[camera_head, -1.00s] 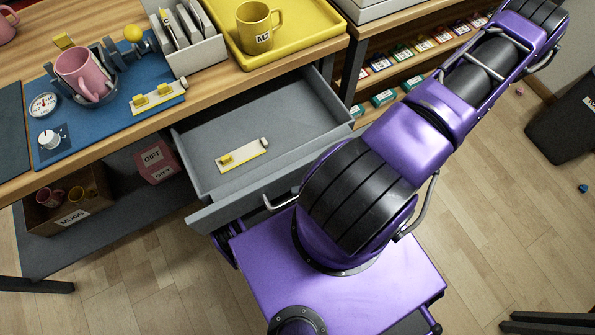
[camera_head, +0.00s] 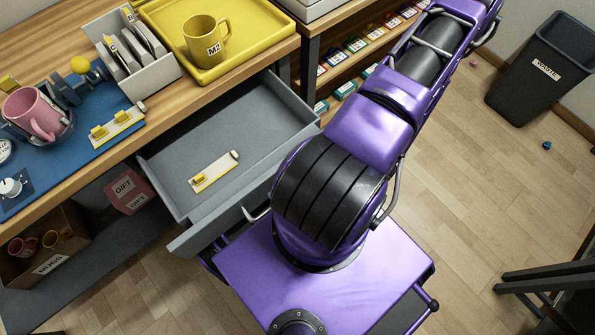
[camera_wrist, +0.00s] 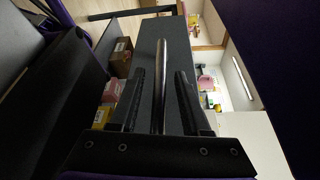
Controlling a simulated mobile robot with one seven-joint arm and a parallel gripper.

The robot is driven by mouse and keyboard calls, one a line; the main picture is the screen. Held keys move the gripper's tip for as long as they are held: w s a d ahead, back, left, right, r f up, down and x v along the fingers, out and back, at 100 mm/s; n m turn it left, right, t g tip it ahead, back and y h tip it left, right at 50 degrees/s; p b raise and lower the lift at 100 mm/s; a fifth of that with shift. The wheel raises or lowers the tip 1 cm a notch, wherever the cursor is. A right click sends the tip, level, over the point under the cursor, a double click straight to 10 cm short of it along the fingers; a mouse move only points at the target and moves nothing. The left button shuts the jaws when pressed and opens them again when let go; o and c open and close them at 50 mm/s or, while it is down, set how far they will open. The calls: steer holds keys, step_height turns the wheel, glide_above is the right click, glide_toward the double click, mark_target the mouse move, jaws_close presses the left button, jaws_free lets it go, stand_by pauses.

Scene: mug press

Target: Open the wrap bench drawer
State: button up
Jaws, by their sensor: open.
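The wrap bench drawer (camera_head: 255,115) is grey and stands pulled out from under the wooden bench top, its inside showing in the head view. A white strip with a yellow piece (camera_head: 213,172) lies on its floor. The metal drawer handle (camera_head: 257,214) is on the front panel, partly hidden by my arm. In the wrist view, my gripper (camera_wrist: 160,73) is open, with one finger on each side of the handle bar (camera_wrist: 159,95) and gaps showing. The grey drawer front (camera_wrist: 151,62) is beyond the fingers. My arm hides the gripper in the head view.
On the bench (camera_head: 62,38) are a yellow tray (camera_head: 265,48) with a yellow mug (camera_head: 203,42), a grey rack (camera_head: 160,80) and a pink mug (camera_head: 33,110). A black bin (camera_head: 540,65) stands at right. A dark-legged piece of furniture (camera_head: 550,280) is lower right.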

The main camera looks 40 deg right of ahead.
steer(key=shift+d, duration=0.1)
steer(key=v, duration=1.7)
steer(key=shift+d, duration=0.15)
